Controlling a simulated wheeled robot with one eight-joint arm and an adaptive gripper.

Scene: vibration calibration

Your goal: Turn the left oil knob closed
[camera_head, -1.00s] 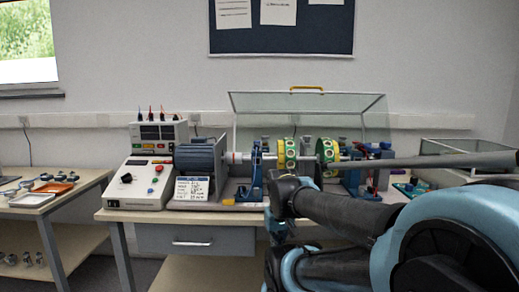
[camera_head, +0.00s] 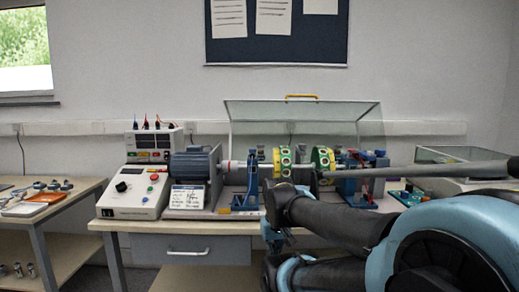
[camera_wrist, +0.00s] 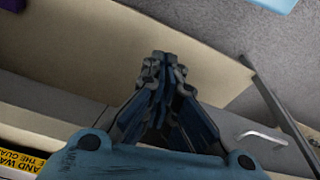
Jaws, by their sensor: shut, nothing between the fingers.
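The vibration rig stands on the bench in the head view, with a blue left bearing stand (camera_head: 252,186) beside the grey motor (camera_head: 195,165). The left oil knob is too small to make out for certain near the top of that stand. My gripper (camera_wrist: 164,62) shows in the wrist view with its fingers together and nothing between them. It points down past the bench edge toward the shelf and floor, apart from the rig. In the head view my arm covers the area in front of the rig, and the fingers cannot be made out.
A shaft with green-and-yellow discs (camera_head: 283,164) runs right from the motor. A clear guard (camera_head: 300,115) stands raised behind. A control box (camera_head: 133,192) sits left of the motor. A drawer (camera_head: 205,249) is below the bench top. A side table (camera_head: 85,192) stands at left.

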